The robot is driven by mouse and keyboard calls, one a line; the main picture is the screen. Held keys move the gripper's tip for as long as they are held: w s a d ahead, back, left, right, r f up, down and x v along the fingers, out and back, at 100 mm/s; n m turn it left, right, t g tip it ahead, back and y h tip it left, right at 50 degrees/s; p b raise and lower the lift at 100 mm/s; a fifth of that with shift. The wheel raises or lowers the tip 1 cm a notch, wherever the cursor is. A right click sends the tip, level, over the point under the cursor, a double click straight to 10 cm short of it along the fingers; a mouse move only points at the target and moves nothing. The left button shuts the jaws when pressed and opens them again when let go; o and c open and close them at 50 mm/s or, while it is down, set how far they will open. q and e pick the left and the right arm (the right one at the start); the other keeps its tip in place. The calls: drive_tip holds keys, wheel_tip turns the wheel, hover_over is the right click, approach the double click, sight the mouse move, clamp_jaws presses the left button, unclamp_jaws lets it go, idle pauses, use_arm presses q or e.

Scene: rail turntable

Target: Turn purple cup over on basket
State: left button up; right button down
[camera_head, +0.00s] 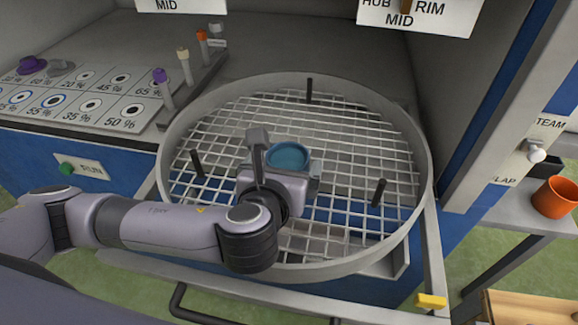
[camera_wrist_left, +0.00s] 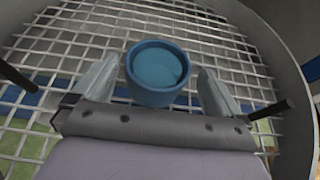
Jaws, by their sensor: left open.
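A blue cup (camera_head: 288,156) stands in the round wire basket (camera_head: 408,130), near the middle, with its rim facing up. It also shows in the left wrist view (camera_wrist_left: 157,72). My left gripper (camera_head: 286,162) is open, with one finger on each side of the blue cup; in the left wrist view gaps show between the fingers and the cup. A purple object (camera_head: 32,65) lies on the panel at the far left; I cannot tell whether it is a cup. The cup in the basket looks blue, not purple. My right gripper is not in view.
Several dark posts, one at the back (camera_head: 309,90), rise from the basket's mesh. A panel of percent marks (camera_head: 75,100) and coloured pegs (camera_head: 185,66) stands left. An orange cup (camera_head: 555,197) stands on a shelf at right. A yellow tab (camera_head: 431,301) sits on the front rail.

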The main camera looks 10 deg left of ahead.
sight(292, 149)
use_arm(q)
drive_tip(key=shift+x, duration=1.95)
drive_tip(key=shift+a, duration=0.15)
drive_tip(key=c, duration=1)
drive_tip(key=shift+r, duration=0.15)
